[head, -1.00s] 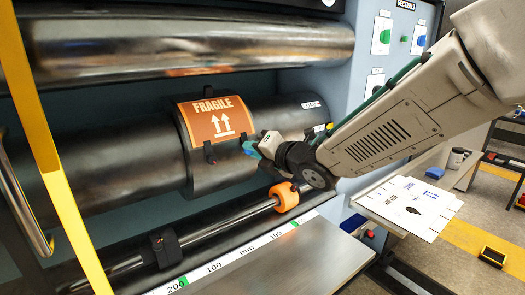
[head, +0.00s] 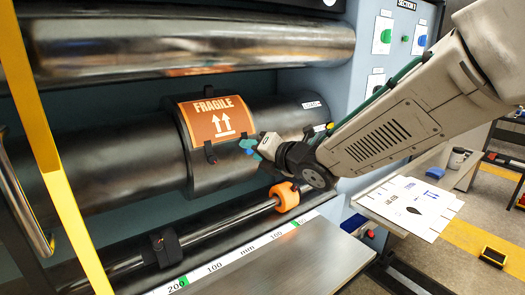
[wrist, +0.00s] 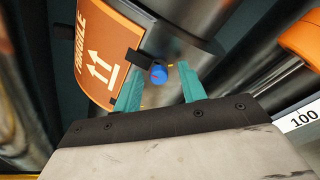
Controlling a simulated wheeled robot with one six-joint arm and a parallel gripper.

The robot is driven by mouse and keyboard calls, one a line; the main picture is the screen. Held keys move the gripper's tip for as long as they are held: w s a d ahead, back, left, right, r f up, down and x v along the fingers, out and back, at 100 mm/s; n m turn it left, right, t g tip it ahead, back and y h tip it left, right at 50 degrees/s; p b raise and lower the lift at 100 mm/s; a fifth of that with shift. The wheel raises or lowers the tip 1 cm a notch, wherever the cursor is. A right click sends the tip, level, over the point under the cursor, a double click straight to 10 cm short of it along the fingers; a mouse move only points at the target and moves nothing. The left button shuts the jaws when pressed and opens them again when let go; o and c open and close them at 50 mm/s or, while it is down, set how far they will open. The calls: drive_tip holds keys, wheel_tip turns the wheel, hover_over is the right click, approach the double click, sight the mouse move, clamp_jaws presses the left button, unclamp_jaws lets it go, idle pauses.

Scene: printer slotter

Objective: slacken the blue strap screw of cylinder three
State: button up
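The blue strap screw (wrist: 158,73) has a small red mark on its head and sits at the end of a black strap (wrist: 135,62) on the dark cylinder. My gripper (wrist: 160,68) is open, its two teal fingers on either side of the screw in the wrist view, with a visible gap to each. I cannot tell how deep the fingers reach. In the head view my gripper (head: 251,150) is at the right edge of the orange FRAGILE plate (head: 219,122) on the middle cylinder (head: 110,155). The screw is small there, close to the fingers.
A dark roller (head: 190,45) runs above and a thin shaft with an orange collar (head: 286,196) lies below my gripper. A second strap fitting (head: 211,153) hangs under the plate. A metal ledge with a millimetre scale (head: 250,258) is in front. A yellow post (head: 62,190) stands left.

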drive_tip(key=v, duration=0.7)
drive_tip(key=shift+s+d, duration=0.2)
drive_tip(key=shift+s, duration=0.1)
drive_tip(key=shift+r, duration=0.1)
drive_tip(key=s+d+f+m+g+h, duration=0.25)
drive_tip(key=d+f+m+h, duration=0.25)
drive_tip(key=d+m, duration=0.4)
drive_tip(key=s+d+f+m+g+h, duration=0.2)
drive_tip(key=s+d+f+m+h, duration=0.3)
drive_tip(key=m, duration=0.5)
drive_tip(key=s+d+r+m+g, duration=0.2)
drive_tip(key=s+d+m+g, duration=0.1)
drive_tip(key=s+m, duration=0.4)
drive_tip(key=s+d+r+m+g, duration=0.1)
drive_tip(key=s+d+m+g, duration=0.2)
drive_tip(key=s+m, duration=0.5)
drive_tip(key=s+d, duration=0.1)
drive_tip(key=s, duration=0.5)
drive_tip(key=shift+s+d+r, duration=0.3)
drive_tip(key=shift+r, duration=0.1)
